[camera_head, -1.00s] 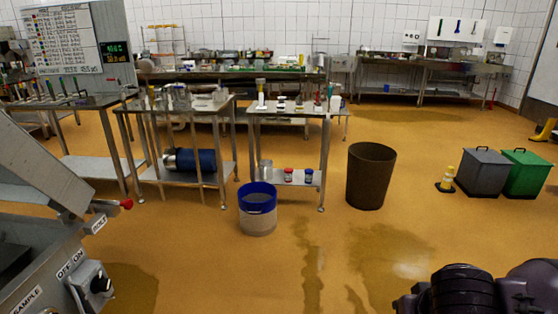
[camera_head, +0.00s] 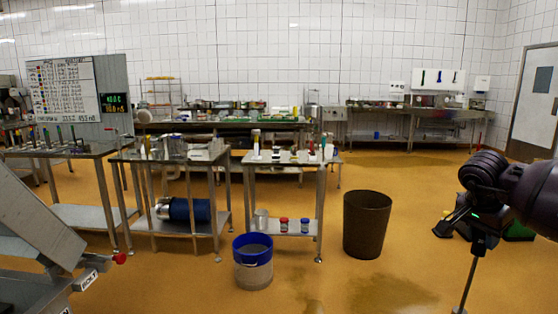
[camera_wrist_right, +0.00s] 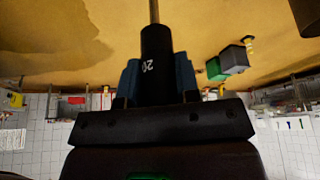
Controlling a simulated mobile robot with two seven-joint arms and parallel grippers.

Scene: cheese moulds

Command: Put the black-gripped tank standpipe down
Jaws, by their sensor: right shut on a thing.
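My right gripper (camera_head: 480,238) is at the right of the head view, shut on the black-gripped tank standpipe (camera_head: 465,285). The standpipe is a thin metal pipe that hangs down, slightly tilted, and runs out of the bottom of the picture. In the right wrist view, its black grip (camera_wrist_right: 157,60), marked "20", sits between the two blue-grey fingers of the gripper (camera_wrist_right: 157,82). The pipe's far end is hidden in both views. My left gripper does not show.
A blue-rimmed bucket (camera_head: 253,270) and a dark brown bin (camera_head: 367,235) stand on the orange floor. Steel tables (camera_head: 290,163) with small items stand behind. A tilted steel machine (camera_head: 35,245) is at the left. The floor between bin and arm is clear.

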